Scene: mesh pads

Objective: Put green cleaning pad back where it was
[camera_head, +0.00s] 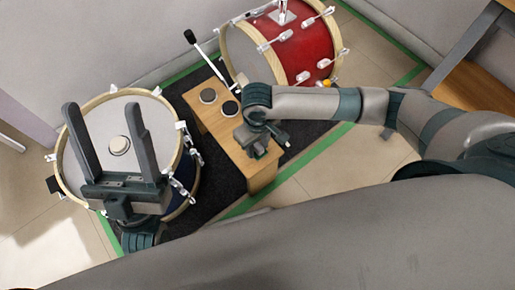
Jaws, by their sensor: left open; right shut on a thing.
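My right gripper (266,143) is low over the near end of a wooden bench (258,172), pointing down. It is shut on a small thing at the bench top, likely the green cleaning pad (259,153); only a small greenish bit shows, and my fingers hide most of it. I cannot tell whether it touches the bench. Two round dark pads, a greyer one (208,96) and a blacker one (230,108), lie on the bench further back. My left gripper (103,106) is open and empty, above a drum on the left.
The drum (95,125) on the left has a round pale pad (118,145) on its head. A red bass drum (300,48) with a beater (190,37) stands behind the bench. A dark mat (222,190) with green edges lies below.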

